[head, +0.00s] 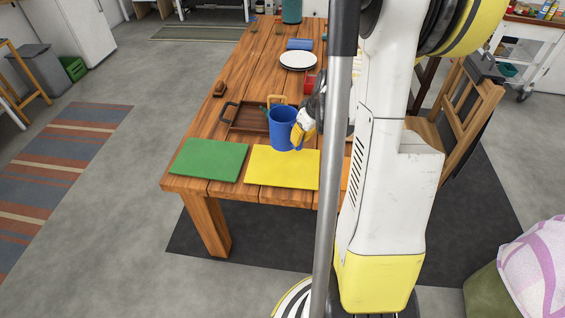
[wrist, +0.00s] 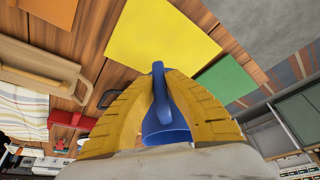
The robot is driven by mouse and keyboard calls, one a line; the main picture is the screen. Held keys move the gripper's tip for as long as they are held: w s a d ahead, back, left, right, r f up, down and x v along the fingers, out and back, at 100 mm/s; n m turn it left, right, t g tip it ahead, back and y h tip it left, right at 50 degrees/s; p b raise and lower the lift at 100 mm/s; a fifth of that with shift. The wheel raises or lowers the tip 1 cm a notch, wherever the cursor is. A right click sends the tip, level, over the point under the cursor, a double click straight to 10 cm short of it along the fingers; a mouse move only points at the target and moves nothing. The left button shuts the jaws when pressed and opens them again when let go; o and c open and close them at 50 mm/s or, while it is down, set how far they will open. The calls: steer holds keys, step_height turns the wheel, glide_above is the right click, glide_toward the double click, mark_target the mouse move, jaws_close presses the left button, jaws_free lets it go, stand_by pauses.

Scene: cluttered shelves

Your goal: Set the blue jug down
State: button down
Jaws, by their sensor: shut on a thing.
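The blue jug (head: 282,130) is near the front of the wooden table, in the middle of the head view. My gripper (head: 301,134) is at its right side, with yellow fingers. In the wrist view the fingers are closed around the jug's handle, and the blue jug (wrist: 163,128) shows between them. The jug looks upright. Its base overlaps the far edge of the yellow mat (head: 283,170) in the head view; I cannot tell whether it touches anything below. The yellow mat also shows in the wrist view (wrist: 155,42).
A green mat (head: 208,160) lies left of the yellow one; an orange mat (head: 346,172) is partly hidden by my arm. A brown tray (head: 232,128) lies behind the jug. A white plate (head: 298,60) and red object (head: 309,83) stand farther back. A wooden chair (head: 458,115) is at right.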

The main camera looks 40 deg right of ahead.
steer(key=s+d+r, duration=0.2)
steer(key=s+d, duration=0.4)
steer(key=d, duration=0.3)
steer(key=w+a+f+b, duration=0.1)
steer(key=a+f+b, duration=0.1)
steer(key=a+f, duration=0.1)
steer(key=w+a+f+b, duration=0.1)
steer(key=w+a+f, duration=0.1)
steer(key=a+f, duration=0.2)
steer(key=w+a+f+b, duration=0.1)
steer(key=a+f+b, duration=0.1)
steer(key=a+f, duration=0.1)
steer(key=shift+w+a+f+b, duration=0.2)
steer(key=shift+a+f+b, duration=0.15)
steer(key=shift+f, duration=0.3)
steer(key=shift+r, duration=0.15)
steer(key=c, duration=1.8)
jaws_free()
steer(key=shift+o, duration=1.3)
